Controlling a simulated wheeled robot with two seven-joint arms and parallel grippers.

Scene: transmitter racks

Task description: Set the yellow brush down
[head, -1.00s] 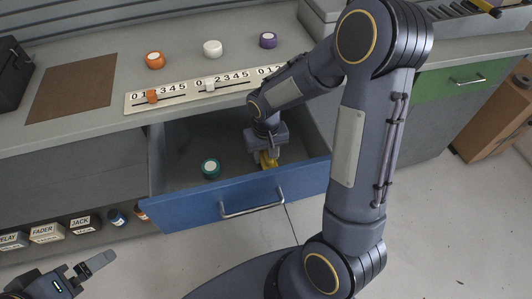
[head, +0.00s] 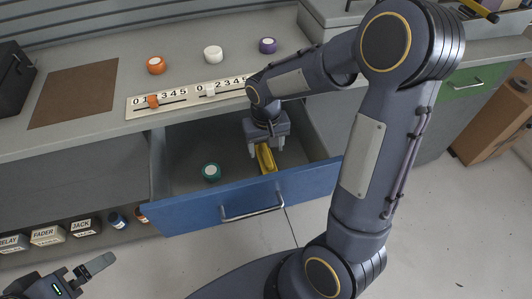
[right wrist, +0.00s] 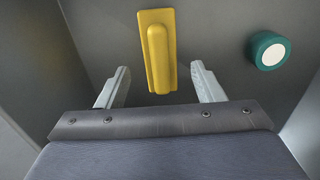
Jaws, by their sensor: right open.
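The yellow brush (head: 265,158) lies in the open blue drawer (head: 190,212), near its right part. In the right wrist view the brush (right wrist: 157,50) shows as a yellow plate with a raised rounded grip, resting on the drawer's grey floor. My right gripper (head: 266,152) is inside the drawer, open, its fingers apart on either side of the brush's near end. In the right wrist view neither finger (right wrist: 160,88) touches the brush. My left gripper (head: 88,272) is at the lower left, away from the drawer; one finger shows clearly, and its opening is unclear.
A green knob (head: 211,172) with a white top sits in the drawer, left of the brush. On the counter are orange (head: 156,65), white (head: 212,54) and purple (head: 268,45) knobs and a slider strip (head: 180,98). Labelled boxes (head: 47,235) stand on the lower shelf.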

